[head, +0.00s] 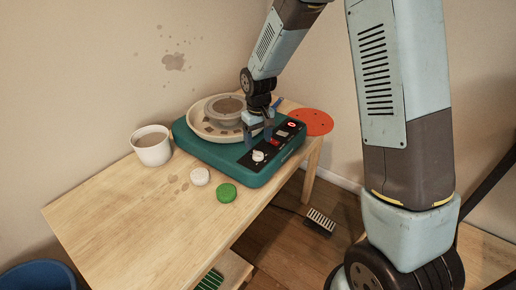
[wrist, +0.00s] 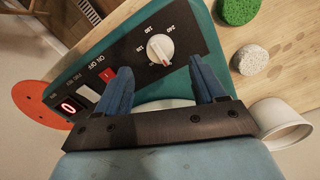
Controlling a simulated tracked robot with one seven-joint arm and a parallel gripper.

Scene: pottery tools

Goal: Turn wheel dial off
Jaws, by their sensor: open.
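The wheel dial (head: 258,156) is a white knob on the black control panel of the green pottery wheel (head: 214,152), which stands on the wooden table. In the wrist view the dial (wrist: 160,49) shows number marks around it and a red mark on its lower right edge. My gripper (wrist: 162,82) is open, with its blue fingers spread to either side below the dial in that view. Nothing is between the fingers. In the head view my gripper (head: 257,140) is over the panel, close to the dial; whether it touches anything is unclear.
A red switch (wrist: 107,75) and a lit red display (wrist: 69,107) sit along the panel. A white cup (head: 152,146), white sponge (head: 200,176) and green sponge (head: 227,192) stand left of or before the wheel. An orange disc (head: 312,122) lies at the right.

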